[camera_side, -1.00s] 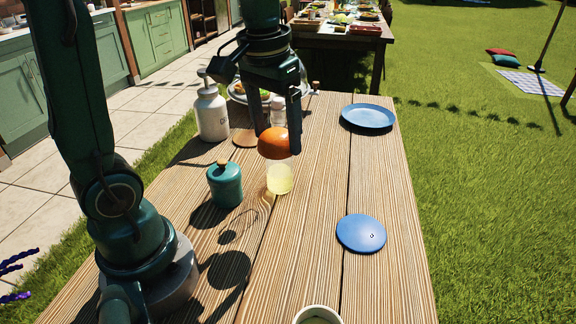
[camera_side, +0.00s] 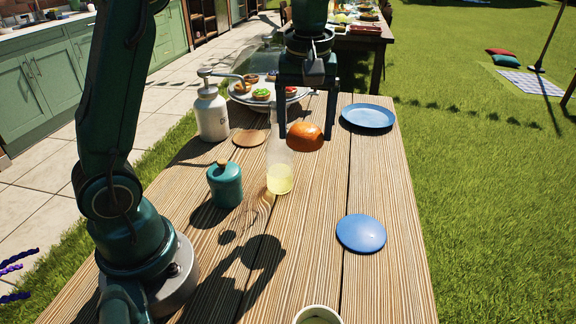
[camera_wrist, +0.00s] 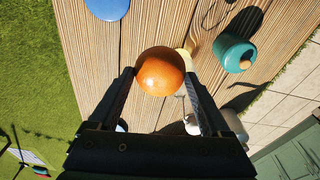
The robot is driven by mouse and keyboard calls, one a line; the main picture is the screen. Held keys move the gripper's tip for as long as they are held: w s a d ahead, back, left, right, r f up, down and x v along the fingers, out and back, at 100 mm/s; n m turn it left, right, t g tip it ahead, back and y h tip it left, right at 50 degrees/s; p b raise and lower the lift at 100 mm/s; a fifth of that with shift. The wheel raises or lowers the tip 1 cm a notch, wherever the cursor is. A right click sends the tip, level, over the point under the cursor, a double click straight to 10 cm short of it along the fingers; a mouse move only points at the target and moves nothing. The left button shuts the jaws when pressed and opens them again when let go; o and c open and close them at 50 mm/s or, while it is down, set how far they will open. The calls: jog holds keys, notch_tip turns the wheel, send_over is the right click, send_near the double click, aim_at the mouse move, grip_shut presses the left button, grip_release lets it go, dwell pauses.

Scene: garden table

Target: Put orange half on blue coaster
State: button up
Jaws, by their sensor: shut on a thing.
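The orange half (camera_side: 305,136) is between the fingers of my gripper (camera_side: 307,134), which is shut on it. In the wrist view the orange half (camera_wrist: 161,71) shows its round peel side between the two fingertips (camera_wrist: 160,80). It appears to be held above the table, behind the bottle in the side view. The blue coaster (camera_side: 361,233) lies flat and empty on the table, nearer the side camera and to the right of my gripper. In the wrist view the coaster (camera_wrist: 107,8) is partly cut off at the top edge.
A clear bottle with yellow liquid (camera_side: 280,178) stands close in front of the orange half. A teal jar (camera_side: 225,185), a white pump bottle (camera_side: 212,114) and a wooden coaster (camera_side: 249,138) are to the left. A blue plate (camera_side: 368,116) lies at the back right. A white cup (camera_side: 318,314) stands at the front.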

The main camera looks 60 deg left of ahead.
aim_at(319, 129)
jog(key=shift+n, duration=0.7)
jog(key=w+f, duration=0.1)
jog(key=w+d+f, duration=0.1)
jog(key=f, duration=0.1)
jog(key=shift+w+f, duration=0.1)
jog(key=d+f, duration=0.2)
jog(key=d, duration=0.1)
jog(key=w+d+f, duration=0.1)
jog(key=d+f, duration=0.1)
jog(key=d, duration=0.2)
jog(key=w+d+f, duration=0.1)
jog(key=d+f, duration=0.2)
jog(key=d, duration=0.1)
jog(key=shift+w+d+f, duration=0.1)
jog(key=shift+w+d, duration=0.1)
jog(key=shift+w, duration=0.05)
jog(key=shift+f, duration=2.05)
jog(key=shift+f, duration=0.15)
jog(key=o, duration=1.2)
jog(key=shift+o, duration=0.2)
